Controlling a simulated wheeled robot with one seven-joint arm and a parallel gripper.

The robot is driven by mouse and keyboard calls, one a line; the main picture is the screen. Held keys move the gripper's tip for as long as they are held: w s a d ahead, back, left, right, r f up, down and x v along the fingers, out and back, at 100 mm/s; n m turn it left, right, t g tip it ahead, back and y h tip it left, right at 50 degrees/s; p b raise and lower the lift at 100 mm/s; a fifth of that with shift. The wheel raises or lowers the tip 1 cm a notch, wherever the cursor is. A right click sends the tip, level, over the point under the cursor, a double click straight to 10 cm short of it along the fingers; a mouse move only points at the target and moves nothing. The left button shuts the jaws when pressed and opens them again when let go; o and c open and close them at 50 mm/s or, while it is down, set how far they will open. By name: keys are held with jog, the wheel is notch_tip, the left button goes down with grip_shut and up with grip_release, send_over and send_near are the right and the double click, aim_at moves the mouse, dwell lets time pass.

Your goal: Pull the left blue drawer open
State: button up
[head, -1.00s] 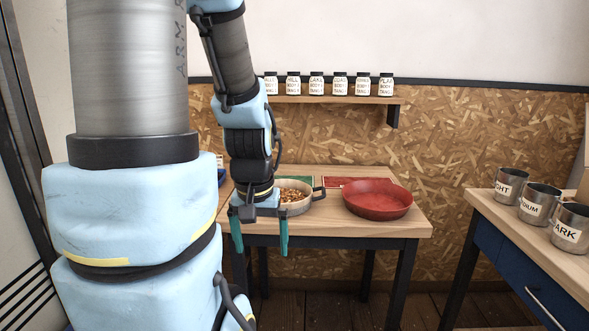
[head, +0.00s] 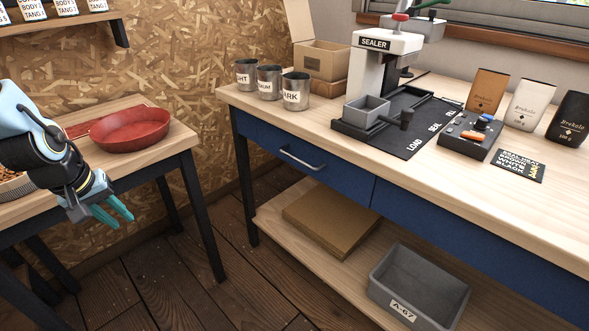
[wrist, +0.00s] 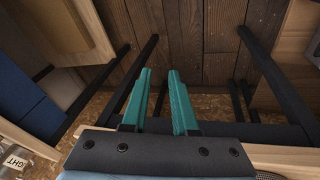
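The left blue drawer (head: 262,142) is in the bench front at the middle of the head view. It looks closed, flush with the bench. Its silver bar handle (head: 302,159) is on its face. My gripper (head: 124,219) is at the left of the head view, beside the small table and well away from the handle. Its teal fingers are apart, with nothing between them, as the wrist view (wrist: 160,74) also shows. A blue front (wrist: 22,95) shows at the left of the wrist view; the handle is not visible there.
A second blue drawer (head: 470,240) is to the right. Metal cups (head: 296,87), a sealer (head: 385,60) and bags stand on the bench top. A grey bin (head: 418,285) and a cardboard stack (head: 335,215) sit on the lower shelf. Floor (head: 160,280) is clear between bench and small table (head: 170,148).

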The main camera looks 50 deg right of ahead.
jog(key=s+d+f+g+h+b, duration=0.1)
jog(key=s+d+f+h, duration=0.15)
jog(key=d, duration=0.35)
jog(key=s+d+f+h+b, duration=0.1)
jog(key=d+f, duration=0.3)
jog(key=d, duration=0.2)
jog(key=n+g+h+b, duration=0.25)
jog(key=h+b, duration=0.35)
jog(key=h, duration=0.3)
send_near(296, 160)
jog(key=shift+n+t, duration=0.35)
jog(key=shift+t, duration=0.1)
jog(key=x, duration=0.5)
jog(key=p+x, duration=0.1)
jog(key=x, duration=0.4)
jog(key=shift+s+d, duration=0.25)
jog(key=shift+d, duration=0.05)
jog(key=shift+c, duration=0.4)
jog(key=shift+f, duration=0.1)
grip_shut()
